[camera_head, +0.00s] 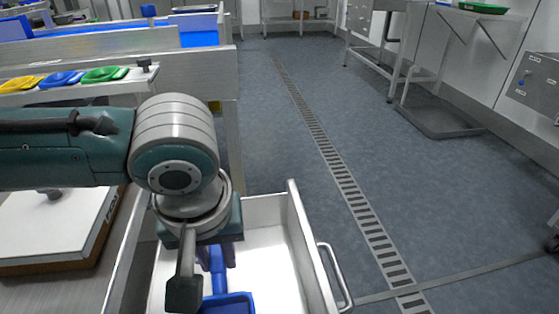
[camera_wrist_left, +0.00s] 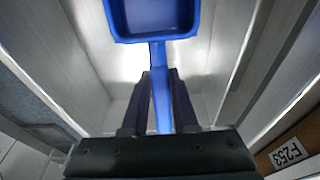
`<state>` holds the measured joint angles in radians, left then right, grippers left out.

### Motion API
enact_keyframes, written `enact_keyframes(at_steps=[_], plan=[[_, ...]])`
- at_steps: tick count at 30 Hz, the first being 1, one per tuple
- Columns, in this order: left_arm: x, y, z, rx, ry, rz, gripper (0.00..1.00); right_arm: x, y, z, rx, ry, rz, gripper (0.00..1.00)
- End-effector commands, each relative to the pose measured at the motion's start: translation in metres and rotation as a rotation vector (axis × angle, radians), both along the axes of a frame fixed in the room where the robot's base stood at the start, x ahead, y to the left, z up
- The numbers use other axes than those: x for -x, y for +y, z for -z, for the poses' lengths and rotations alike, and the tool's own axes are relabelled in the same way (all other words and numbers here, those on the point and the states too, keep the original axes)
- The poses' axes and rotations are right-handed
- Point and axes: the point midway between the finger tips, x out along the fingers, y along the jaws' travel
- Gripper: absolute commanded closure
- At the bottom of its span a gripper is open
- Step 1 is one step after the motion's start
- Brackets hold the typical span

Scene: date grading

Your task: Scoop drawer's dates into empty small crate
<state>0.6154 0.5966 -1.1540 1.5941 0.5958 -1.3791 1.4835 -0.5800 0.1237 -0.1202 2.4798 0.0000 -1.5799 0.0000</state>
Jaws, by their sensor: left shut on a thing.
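The drawer (camera_head: 303,245) stands pulled open below my left arm, with a white floor and metal walls. It also shows in the left wrist view (camera_wrist_left: 82,60). My left gripper (camera_head: 217,257) points down into the drawer and is shut on the handle of a blue scoop (camera_head: 232,303). In the left wrist view the gripper's fingers (camera_wrist_left: 160,88) pinch the handle, and the scoop's pan (camera_wrist_left: 152,16) looks empty. I see no dates on the visible drawer floor; part is hidden by my arm and the frame edge. I cannot make out a small empty crate. My right gripper is out of view.
Yellow (camera_head: 22,83), blue (camera_head: 61,79) and green (camera_head: 104,74) items lie on a ledge at left. A white board (camera_head: 45,235) is on the counter. Blue crates (camera_head: 199,38) stand behind. The floor right of the drawer handle (camera_head: 337,277) is clear.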

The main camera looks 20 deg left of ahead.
Motion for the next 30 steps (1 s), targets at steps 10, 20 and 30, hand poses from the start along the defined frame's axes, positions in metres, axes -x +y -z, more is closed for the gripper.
enact_keyframes(at_steps=[10, 20, 30], plan=[[-0.009, 0.004, 0.021, 0.11, 0.171, -0.006, 1.0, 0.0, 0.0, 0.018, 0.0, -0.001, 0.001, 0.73], [-0.014, 0.007, 0.03, 0.189, 0.299, -0.004, 1.0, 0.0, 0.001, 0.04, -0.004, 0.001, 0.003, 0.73], [-0.015, 0.008, 0.031, 0.224, 0.36, -0.001, 1.0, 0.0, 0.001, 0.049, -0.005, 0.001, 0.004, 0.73]])
